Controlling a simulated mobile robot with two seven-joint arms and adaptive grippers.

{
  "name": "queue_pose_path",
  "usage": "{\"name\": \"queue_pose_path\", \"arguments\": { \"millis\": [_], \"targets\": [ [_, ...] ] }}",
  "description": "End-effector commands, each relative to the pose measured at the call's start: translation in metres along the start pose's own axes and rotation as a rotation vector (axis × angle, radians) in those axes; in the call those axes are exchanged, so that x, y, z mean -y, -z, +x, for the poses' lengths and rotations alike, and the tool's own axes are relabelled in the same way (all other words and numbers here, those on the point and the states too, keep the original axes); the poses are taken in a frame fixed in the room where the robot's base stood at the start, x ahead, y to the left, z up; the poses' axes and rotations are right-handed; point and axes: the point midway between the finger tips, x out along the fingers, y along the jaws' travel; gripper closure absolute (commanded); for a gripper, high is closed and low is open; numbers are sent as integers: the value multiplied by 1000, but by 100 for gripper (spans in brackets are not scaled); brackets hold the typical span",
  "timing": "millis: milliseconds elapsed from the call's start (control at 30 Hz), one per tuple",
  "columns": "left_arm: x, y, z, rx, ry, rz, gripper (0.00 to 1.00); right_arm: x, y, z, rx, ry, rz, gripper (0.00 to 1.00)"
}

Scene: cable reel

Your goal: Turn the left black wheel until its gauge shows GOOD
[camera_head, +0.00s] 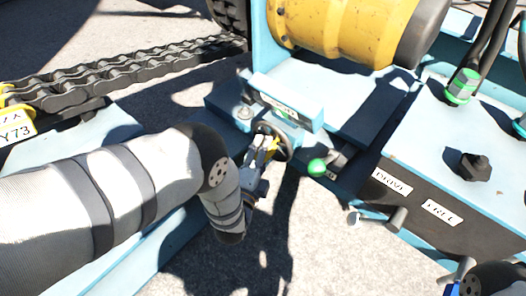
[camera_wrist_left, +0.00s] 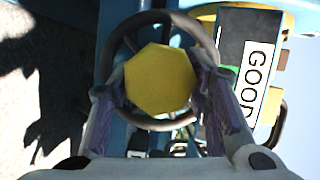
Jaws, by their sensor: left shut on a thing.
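The left black wheel (camera_head: 287,143) sits on the light-blue frame in the middle of the head view. In the left wrist view its dark round rim (camera_wrist_left: 128,37) surrounds a yellow many-sided hub (camera_wrist_left: 160,80). My left gripper (camera_head: 266,143) is at the wheel, its fingers on either side of the hub and closed on it. The gauge (camera_wrist_left: 232,50) is right of the wheel in the wrist view; it has a dark face, a green patch and a white label reading GOOD (camera_wrist_left: 261,68). My right gripper (camera_head: 462,272) is only partly visible at the bottom right.
A yellow drum (camera_head: 345,30) stands above the wheel and a heavy chain (camera_head: 130,72) runs at the upper left. A green ball knob (camera_head: 317,168) is close right of the wheel. A blue box (camera_head: 455,150) with a black knob and metal handle is at right.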

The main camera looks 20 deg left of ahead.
Motion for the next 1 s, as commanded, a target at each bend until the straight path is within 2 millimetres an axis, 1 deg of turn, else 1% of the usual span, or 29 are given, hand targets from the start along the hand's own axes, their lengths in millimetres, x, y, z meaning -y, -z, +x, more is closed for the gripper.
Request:
{"name": "queue_pose_path", "arguments": {
  "millis": [367,400,467,733,800,867,967,1000],
  "targets": [
    [0,0,0,-1,0,5,100,0,0,0,0,0,0,100],
    [0,0,0,-1,0,5,49,0,0,0,0,0,0,100],
    [0,0,0,-1,0,5,35,0,0,0,0,0,0,100],
    [0,0,0,0,1,4,35,0,0,0,0,0,0,100],
    [0,0,-3,0,0,4,35,0,0,0,0,0,1,100],
    [-1,0,-12,0,-3,4,35,0,0,0,0,0,1,100],
    [-2,0,-36,-1,-5,5,35,0,0,0,0,0,0,100],
    [-2,0,-48,-2,-6,5,35,0,0,0,0,0,0,100]
  ]
}}
